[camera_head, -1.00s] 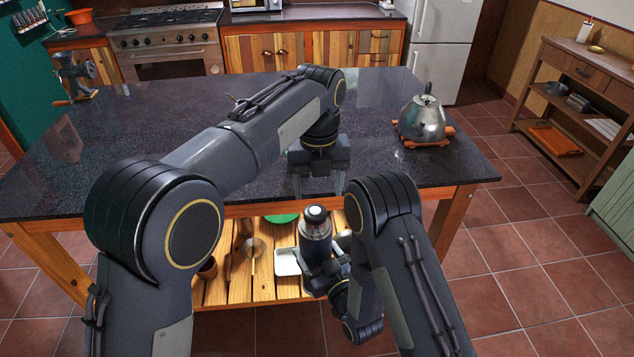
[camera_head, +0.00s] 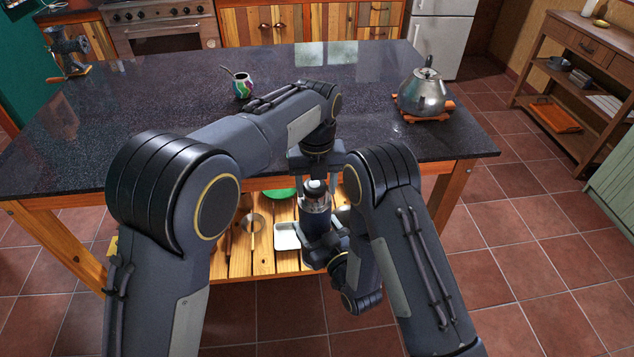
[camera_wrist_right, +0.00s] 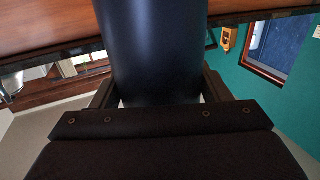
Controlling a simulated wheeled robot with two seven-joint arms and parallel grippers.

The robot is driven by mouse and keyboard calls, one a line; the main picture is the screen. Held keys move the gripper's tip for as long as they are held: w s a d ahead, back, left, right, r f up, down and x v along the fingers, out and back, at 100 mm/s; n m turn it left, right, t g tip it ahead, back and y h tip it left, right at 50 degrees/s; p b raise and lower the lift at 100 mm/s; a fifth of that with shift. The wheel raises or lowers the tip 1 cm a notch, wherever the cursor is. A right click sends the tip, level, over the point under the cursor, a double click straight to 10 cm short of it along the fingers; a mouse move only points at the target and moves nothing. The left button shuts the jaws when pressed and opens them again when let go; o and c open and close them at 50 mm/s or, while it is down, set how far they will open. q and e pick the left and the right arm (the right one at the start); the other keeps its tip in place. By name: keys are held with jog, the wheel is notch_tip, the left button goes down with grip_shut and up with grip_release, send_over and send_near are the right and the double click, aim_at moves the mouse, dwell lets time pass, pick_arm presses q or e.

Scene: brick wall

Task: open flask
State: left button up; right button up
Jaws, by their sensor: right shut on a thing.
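My left gripper (camera_head: 320,180) points down over the flask's top, fingers apart, one on each side of the cap. I cannot tell whether they touch it.
The dark counter (camera_head: 150,130) lies just behind the flask. A steel kettle (camera_head: 422,93) on a wooden trivet stands at its right, a colourful mate gourd (camera_head: 242,85) near its middle, a grinder (camera_head: 64,50) at the far left. A white tray (camera_head: 287,237) is on the slatted shelf below.

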pick_arm(q)
jog(key=shift+d, duration=0.15)
jog(key=c, duration=0.6)
jog(key=n, duration=0.5)
jog(key=shift+d+r, duration=0.1)
jog(key=shift+d, duration=0.05)
jog(key=shift+c, duration=0.2)
jog(key=n, duration=0.7)
jog(key=shift+w, duration=0.1)
jog(key=n, duration=0.7)
jog(key=shift+w+r+n, duration=0.1)
jog(key=shift+n, duration=0.3)
jog(key=n, duration=0.7)
jog(key=shift+a+n, duration=0.3)
jog(key=n, duration=0.7)
jog(key=shift+a+n, duration=0.1)
jog(key=shift+n, duration=0.2)
jog(key=n, duration=0.7)
jog(key=shift+s+n, duration=0.2)
jog(key=shift+n, duration=0.1)
jog(key=n, duration=0.5)
jog(key=shift+s, duration=0.1)
jog(key=n, duration=0.6)
jog(key=shift+s+n, duration=0.2)
jog(key=shift+n, duration=0.1)
jog(key=shift+r, duration=0.1)
jog(key=shift+w+r, duration=0.1)
jog(key=shift+r, duration=0.9)
